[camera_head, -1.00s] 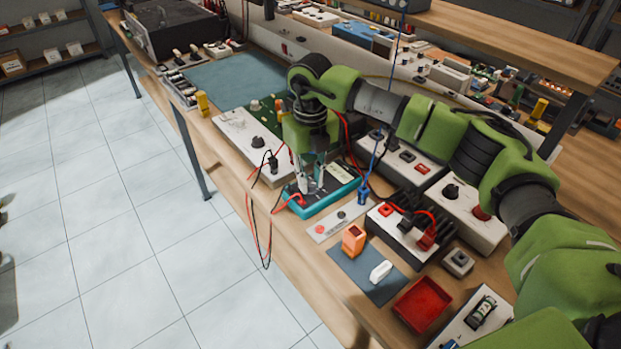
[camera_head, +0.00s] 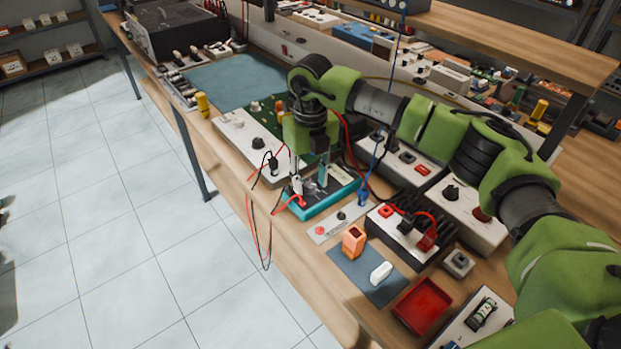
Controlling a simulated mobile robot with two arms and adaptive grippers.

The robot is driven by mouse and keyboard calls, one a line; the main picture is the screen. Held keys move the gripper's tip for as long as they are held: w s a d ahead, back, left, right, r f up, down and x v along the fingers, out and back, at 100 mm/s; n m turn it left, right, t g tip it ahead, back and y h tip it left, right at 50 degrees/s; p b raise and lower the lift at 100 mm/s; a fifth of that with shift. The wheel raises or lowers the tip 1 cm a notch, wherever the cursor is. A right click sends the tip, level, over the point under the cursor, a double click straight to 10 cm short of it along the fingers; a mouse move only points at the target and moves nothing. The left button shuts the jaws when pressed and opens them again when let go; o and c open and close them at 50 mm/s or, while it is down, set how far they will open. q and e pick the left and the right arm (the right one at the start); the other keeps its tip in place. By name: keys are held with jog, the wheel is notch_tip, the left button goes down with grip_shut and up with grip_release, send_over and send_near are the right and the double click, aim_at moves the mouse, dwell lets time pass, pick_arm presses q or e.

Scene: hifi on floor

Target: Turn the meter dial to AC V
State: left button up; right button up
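The meter (camera_head: 330,198) is a teal-edged box with a dark face, lying on the wooden bench. Red and black leads run from its front left end. My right gripper (camera_head: 311,184) points down over the meter's face, with its two light fingertips apart. The dial is not clear; it is small and partly hidden by the fingers, so I cannot read its setting. I see nothing gripped between the fingers. My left gripper is not in view.
White boxes with knobs stand left (camera_head: 252,143) and right (camera_head: 463,213) of the meter. A black finned unit (camera_head: 405,230), an orange block (camera_head: 353,240) and a red tray (camera_head: 422,305) are nearer. Loose leads hang over the bench's front edge. A blue mat (camera_head: 237,80) lies clear farther back.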

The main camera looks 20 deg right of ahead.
aim_at(310, 184)
notch_tip(310, 184, up, 12)
dwell(0.5)
